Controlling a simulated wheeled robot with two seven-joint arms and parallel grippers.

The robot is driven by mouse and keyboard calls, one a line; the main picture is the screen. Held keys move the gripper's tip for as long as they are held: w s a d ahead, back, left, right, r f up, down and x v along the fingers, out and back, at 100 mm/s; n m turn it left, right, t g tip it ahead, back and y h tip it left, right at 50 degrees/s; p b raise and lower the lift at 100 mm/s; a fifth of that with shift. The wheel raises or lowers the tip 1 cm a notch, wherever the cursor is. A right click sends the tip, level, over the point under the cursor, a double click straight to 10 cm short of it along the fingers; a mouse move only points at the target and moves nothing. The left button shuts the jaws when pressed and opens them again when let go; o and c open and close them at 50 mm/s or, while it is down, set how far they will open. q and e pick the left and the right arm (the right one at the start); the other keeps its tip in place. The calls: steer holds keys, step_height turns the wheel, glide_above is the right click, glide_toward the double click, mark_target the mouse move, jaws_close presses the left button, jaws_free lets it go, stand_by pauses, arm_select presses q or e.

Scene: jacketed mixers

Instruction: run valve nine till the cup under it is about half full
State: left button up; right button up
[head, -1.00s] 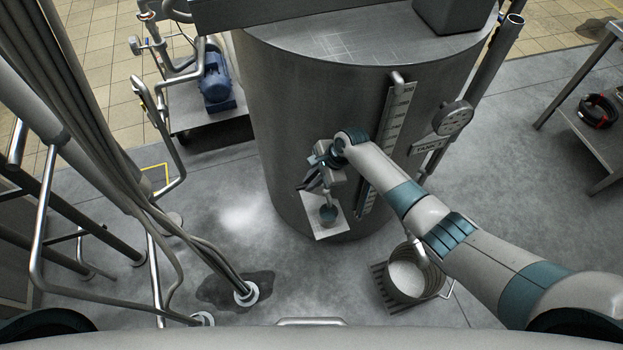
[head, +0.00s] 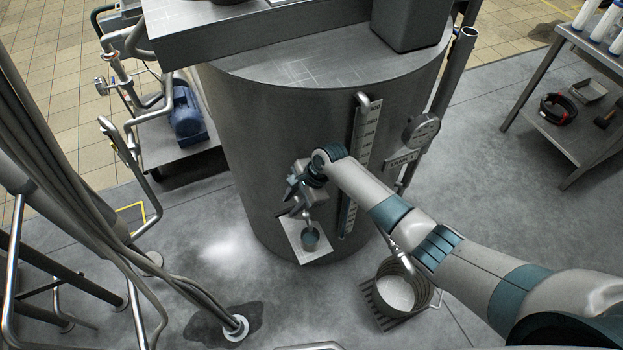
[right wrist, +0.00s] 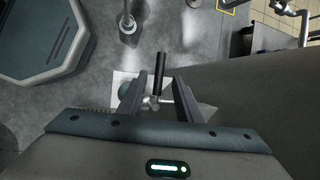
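A small teal cup (head: 310,240) stands on a white ledge (head: 296,235) low on the front of the steel tank (head: 270,130). A small spout and valve (head: 307,216) are just above it. I cannot read a valve number or the level in the cup. My right gripper (head: 298,198) is at the valve. In the right wrist view, its two fingers (right wrist: 160,98) are apart, with a black lever handle (right wrist: 160,73) between them and gaps on both sides. The cup (right wrist: 125,92) is partly hidden behind the left finger there. My left gripper is not in view.
A level scale (head: 362,150) and a round gauge (head: 421,130) are on the tank to the right. A bucket (head: 397,291) stands on a floor grate below my right arm. Pipes fill the left side. A metal table (head: 560,110) stands at the right.

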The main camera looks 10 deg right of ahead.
steer(key=b+v, duration=0.2)
steer(key=v, duration=1.2)
steer(key=shift+r, duration=0.35)
steer(key=shift+s+d+f, duration=0.1)
steer(key=shift+d, duration=0.05)
steer(key=s+d+f+n+t+h+b, duration=0.15)
steer(key=s+d+f, duration=0.25)
steer(key=f, duration=0.9)
steer(key=s+d+f+n+b, duration=0.1)
steer(key=s+d+f+n, duration=0.2)
steer(key=f, duration=1)
steer(key=s+d+f+n+h+b, duration=0.1)
steer(key=s+d+f, duration=0.35)
steer(key=f, duration=0.75)
steer(key=s+d+f+n+h+b, duration=0.1)
steer(key=s+d+f+n, duration=0.1)
steer(key=s+f, duration=0.5)
steer(key=s+d+f+n+h, duration=0.1)
steer(key=s+d+f+n, duration=0.15)
steer(key=s+f, duration=0.55)
steer(key=s+d+f+n, duration=0.1)
steer(key=s+f+n, duration=0.1)
steer(key=s, duration=1.1)
steer(key=s+d+f+n+g+b, duration=0.1)
steer(key=s+f+n, duration=0.2)
steer(key=s, duration=1)
steer(key=shift+d+n+b, duration=0.2)
steer(key=shift+n+b, duration=0.1)
steer(key=shift+n, duration=0.6)
